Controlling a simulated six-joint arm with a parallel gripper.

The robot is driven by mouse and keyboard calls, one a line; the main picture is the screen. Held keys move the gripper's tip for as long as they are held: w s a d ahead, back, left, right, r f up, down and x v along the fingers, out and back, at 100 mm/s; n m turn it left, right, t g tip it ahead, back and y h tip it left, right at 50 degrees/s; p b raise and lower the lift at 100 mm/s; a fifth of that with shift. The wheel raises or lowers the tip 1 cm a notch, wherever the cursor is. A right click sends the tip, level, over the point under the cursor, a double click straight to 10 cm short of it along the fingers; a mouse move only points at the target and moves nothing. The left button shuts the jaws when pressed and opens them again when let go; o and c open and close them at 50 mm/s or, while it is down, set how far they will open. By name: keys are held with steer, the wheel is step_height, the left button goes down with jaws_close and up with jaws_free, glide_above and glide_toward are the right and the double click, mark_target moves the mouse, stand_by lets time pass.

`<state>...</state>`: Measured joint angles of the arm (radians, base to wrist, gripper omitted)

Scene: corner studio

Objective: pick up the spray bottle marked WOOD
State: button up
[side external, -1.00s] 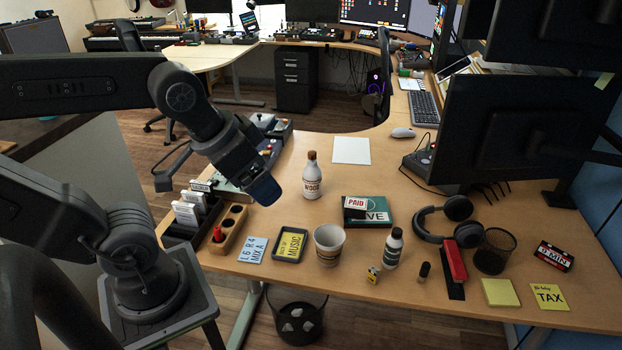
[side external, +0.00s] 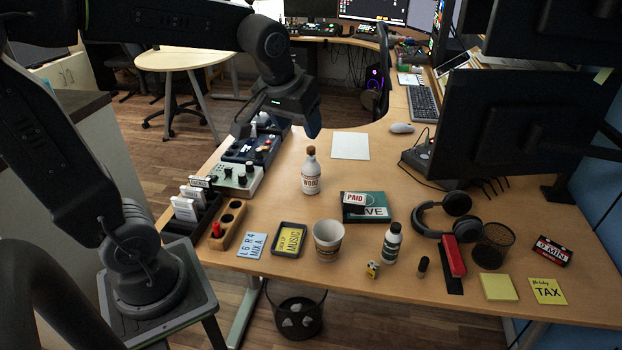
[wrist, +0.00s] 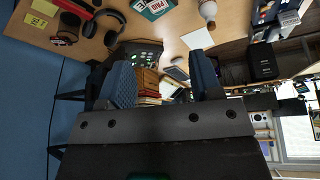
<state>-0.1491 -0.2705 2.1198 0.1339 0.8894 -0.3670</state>
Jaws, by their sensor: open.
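The spray bottle marked WOOD (side external: 311,177) stands upright on the desk, white with a brown cap and a dark WOOD label. My gripper (side external: 312,118) is above and beyond it in the side view, apart from it. In the wrist view my gripper (wrist: 164,80) shows two blue-padded fingers spread wide with nothing between them. The WOOD bottle (wrist: 208,11) is partly in the wrist view at the top edge, right of centre, outside the fingers.
A white bottle with a dark cap (side external: 392,244) stands nearer the front, beside a paper cup (side external: 327,240). A teal box (side external: 374,210) lies right of the WOOD bottle. A white sheet (side external: 350,146) lies behind it. Control boxes (side external: 238,180) line the left edge; a monitor (side external: 520,130) stands right.

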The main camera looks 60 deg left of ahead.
steer(key=w+a+f+n+g+y, duration=0.1)
steer(key=w+a+f+n, duration=0.15)
steer(key=w+a, duration=0.35)
steer(key=n+g+y, duration=0.1)
steer(key=n+g, duration=0.1)
steer(key=n, duration=0.4)
glide_toward(312, 148)
steer(key=x, duration=0.6)
steer(key=shift+s, duration=0.25)
steer(key=shift+y, duration=0.3)
steer(key=shift+w+x, duration=0.1)
steer(key=shift+x, duration=1.4)
steer(key=shift+w+x, duration=0.15)
steer(key=shift+x, duration=1.35)
jaws_close()
steer(key=shift+r, duration=0.15)
